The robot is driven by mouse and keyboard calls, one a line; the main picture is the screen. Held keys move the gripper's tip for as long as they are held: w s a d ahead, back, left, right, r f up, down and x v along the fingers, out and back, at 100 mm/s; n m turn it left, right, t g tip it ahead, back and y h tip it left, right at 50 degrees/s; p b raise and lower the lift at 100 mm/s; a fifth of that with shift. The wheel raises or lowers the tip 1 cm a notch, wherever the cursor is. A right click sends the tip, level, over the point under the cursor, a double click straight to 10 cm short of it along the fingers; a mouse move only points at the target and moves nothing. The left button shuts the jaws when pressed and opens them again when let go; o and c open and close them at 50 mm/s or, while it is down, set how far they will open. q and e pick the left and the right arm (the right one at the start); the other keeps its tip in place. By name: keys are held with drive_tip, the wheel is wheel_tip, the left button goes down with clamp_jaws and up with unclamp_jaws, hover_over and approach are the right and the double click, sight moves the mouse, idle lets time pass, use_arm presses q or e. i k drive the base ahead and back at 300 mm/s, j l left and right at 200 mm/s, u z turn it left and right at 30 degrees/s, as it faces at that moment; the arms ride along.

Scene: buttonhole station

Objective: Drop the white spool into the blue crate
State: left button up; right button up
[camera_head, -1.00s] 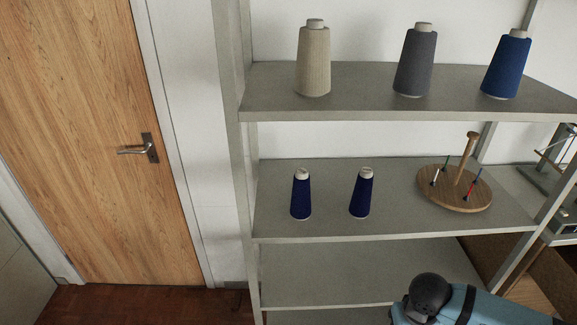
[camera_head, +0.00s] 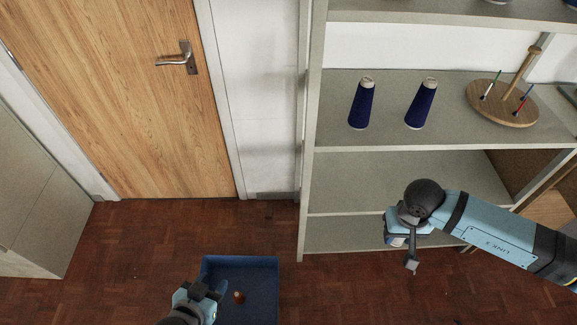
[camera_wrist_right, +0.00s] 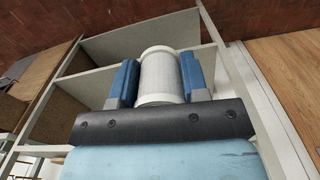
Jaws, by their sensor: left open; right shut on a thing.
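The white spool (camera_wrist_right: 160,75) is held between the two blue fingers of my right gripper (camera_wrist_right: 159,82) in the right wrist view. In the head view my right gripper (camera_head: 402,240) is in front of the lower shelves, to the right of the crate and apart from it; the spool is mostly hidden there. The blue crate (camera_head: 266,284) stands on the floor at the bottom, cut off by the lower edge. A small brown-and-white thing lies in it. My left gripper (camera_head: 207,292) is open at the crate's left side; whether it touches the crate I cannot tell.
A grey shelf unit (camera_head: 390,165) stands at the right, with two dark blue cones (camera_head: 362,103) and a round wooden stand (camera_head: 502,104) on one shelf. A wooden door (camera_head: 120,90) is at the left. Red-brown floor (camera_head: 140,245) is clear between door and crate.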

sight(251, 296)
drive_tip(key=j, duration=0.9)
drive_tip(key=k+j, duration=0.1)
drive_tip(key=j, duration=1.35)
drive_tip(key=i+j, duration=0.15)
drive_tip(key=j, duration=0.8)
drive_tip(key=i, duration=0.05)
